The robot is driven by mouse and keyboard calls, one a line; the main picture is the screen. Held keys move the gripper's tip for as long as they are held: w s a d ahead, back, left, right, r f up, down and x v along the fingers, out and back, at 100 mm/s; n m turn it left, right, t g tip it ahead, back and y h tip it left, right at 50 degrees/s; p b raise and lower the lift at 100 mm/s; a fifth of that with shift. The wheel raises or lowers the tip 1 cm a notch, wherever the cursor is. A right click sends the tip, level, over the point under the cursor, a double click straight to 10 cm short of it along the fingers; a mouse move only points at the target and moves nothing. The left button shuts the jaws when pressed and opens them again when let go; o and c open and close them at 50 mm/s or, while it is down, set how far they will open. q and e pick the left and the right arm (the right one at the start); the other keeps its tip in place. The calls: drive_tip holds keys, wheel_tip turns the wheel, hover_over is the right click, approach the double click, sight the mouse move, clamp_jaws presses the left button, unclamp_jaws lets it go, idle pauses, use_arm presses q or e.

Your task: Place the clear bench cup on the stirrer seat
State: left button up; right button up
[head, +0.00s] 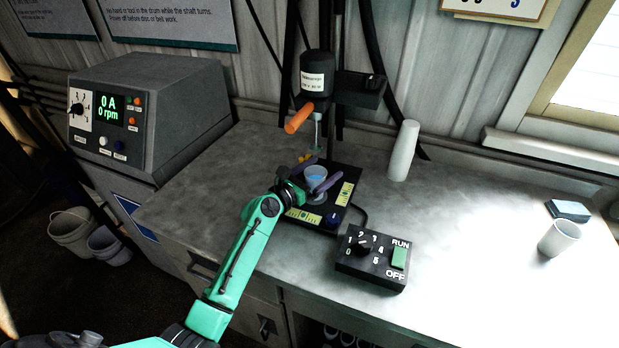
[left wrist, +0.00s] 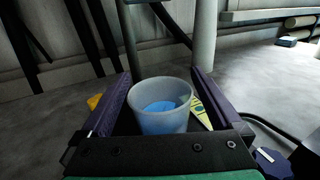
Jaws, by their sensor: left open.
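The clear bench cup (head: 316,174) is translucent with something blue inside. It stands upright over the black stirrer base (head: 329,206), under the mixer head. My left gripper (head: 325,169) is open, with its two purple fingers on either side of the cup. In the left wrist view the cup (left wrist: 160,112) sits between the spread fingers. Its underside is hidden there by the gripper body, so its exact seating cannot be told. My right gripper is not in view.
A mixer head (head: 314,75) with an orange handle (head: 299,118) hangs above the base. A white cylinder (head: 403,150) stands to the right. A control box (head: 372,259) is in front. The right bench is mostly clear.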

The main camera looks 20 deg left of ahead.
use_arm(q)
drive_tip(key=b+v, duration=0.1)
drive_tip(key=v, duration=1)
drive_tip(key=shift+f, duration=0.1)
drive_tip(key=shift+s+a, duration=0.1)
drive_tip(key=shift+s, duration=0.15)
